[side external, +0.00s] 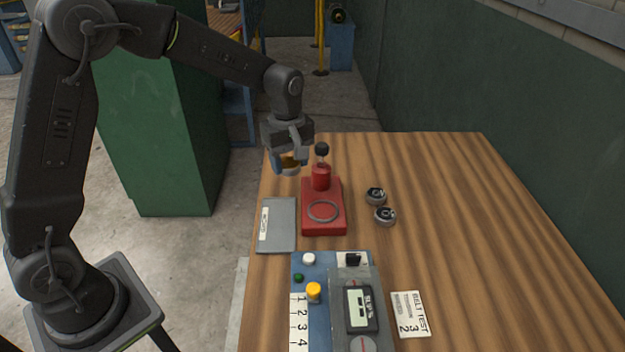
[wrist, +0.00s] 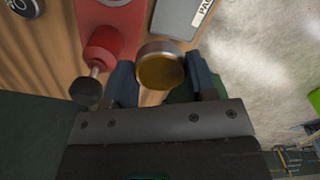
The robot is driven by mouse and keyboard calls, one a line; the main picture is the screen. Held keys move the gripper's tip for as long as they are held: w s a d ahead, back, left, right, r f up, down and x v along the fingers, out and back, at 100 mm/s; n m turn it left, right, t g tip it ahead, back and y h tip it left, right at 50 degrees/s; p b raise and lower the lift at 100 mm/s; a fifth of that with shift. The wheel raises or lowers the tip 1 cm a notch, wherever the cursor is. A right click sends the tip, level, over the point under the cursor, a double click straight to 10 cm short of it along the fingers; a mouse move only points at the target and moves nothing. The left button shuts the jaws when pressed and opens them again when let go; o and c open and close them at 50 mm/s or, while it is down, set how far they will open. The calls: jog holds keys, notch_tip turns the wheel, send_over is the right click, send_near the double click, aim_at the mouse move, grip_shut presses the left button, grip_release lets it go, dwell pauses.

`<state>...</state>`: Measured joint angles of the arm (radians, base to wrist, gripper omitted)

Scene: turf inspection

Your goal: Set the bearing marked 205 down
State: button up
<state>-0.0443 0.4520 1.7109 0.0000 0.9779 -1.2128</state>
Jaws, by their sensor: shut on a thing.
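My gripper (side external: 289,164) is shut on a round metal piece with a brassy face (wrist: 160,70), likely a bearing. It also shows in the side view (side external: 288,161), held above the far left edge of the table. No number can be read on it. Two other grey bearings with dark centres, one (side external: 376,196) behind the other (side external: 385,216), lie on the table right of the red stand; their marks are too small to read. The wrist view shows the fingers on both sides of the held piece.
A red stand (side external: 336,222) with a ring and a black-knobbed post is right of my gripper. A grey labelled plate (side external: 283,235) lies left of it. A blue panel (side external: 325,262) with buttons, a grey device and a card (side external: 411,314) are nearer. The table's right side is clear.

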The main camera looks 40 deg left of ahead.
jog(key=s+a, duration=0.7)
jog(key=s, duration=0.5)
send_over(277, 236)
notch_tip(277, 236, down, 7)
jog(key=shift+f, duration=2.05)
jog(key=shift+f, duration=0.1)
jog(key=o, duration=1.1)
